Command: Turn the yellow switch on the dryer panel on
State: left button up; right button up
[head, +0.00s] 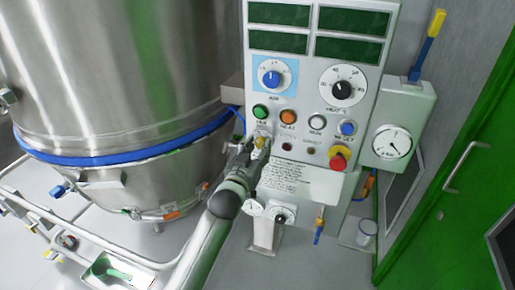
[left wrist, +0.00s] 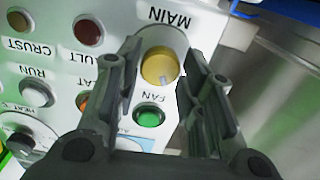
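The dryer panel (head: 308,88) stands upright in the middle of the head view. The yellow switch (head: 262,142) sits at its lower left, partly hidden by my gripper. In the left wrist view, where the panel lettering is upside down, the yellow switch (left wrist: 160,66) is a round knob under the label MAIN, with a small pale mark near its edge. My left gripper (head: 255,148) is at the panel, and its fingers (left wrist: 158,75) are open, one on each side of the knob. I see a gap on at least one side; whether a finger touches is unclear.
A green FAN button (left wrist: 149,117) is close to the fingers. An orange button (head: 288,117), a blue dial (head: 271,78) and a red knob on yellow (head: 338,160) are on the panel. A steel vessel (head: 120,70) stands left, with a white rail (head: 90,236) below.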

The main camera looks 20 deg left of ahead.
pick_arm(q)
jog(key=c, duration=0.5)
jog(key=shift+o, duration=0.2)
jog(key=shift+m, duration=0.3)
jog(key=shift+m+p, duration=0.4)
jog(key=shift+m, duration=0.5)
jog(key=m, duration=0.3)
jog(key=shift+m+p, duration=0.3)
jog(key=shift+p, duration=0.05)
jog(key=m, duration=0.6)
jog(key=shift+p, duration=0.4)
jog(key=o, duration=1.1)
jog(key=shift+c, duration=0.2)
